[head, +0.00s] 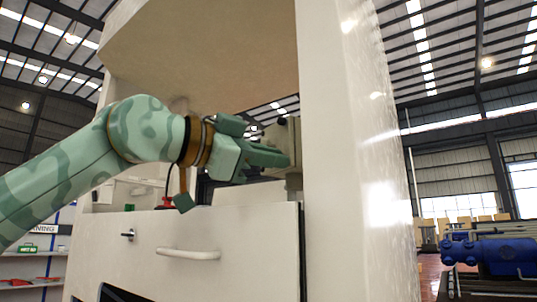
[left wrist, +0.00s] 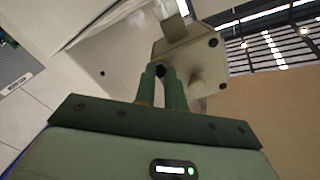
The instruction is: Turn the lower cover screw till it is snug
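The grey-beige cover (left wrist: 176,48) of a boxy housing shows close up in the left wrist view, with dark screws such as one screw (left wrist: 213,42) near its edge. The same housing (head: 293,140) stands in the opening of the white machine in the head view. My left gripper (head: 284,158) reaches it from the left. In the left wrist view its two green fingers (left wrist: 161,73) are close together, with a small dark screw head between their tips at the cover's edge. The tips hide most of this lower screw. My right gripper is not in view.
The white machine's upright post (head: 345,150) stands just right of the housing. A beige panel (head: 215,50) hangs above my left arm. A white front panel with a handle (head: 188,254) is below. A blue machine (head: 495,252) stands at the far right.

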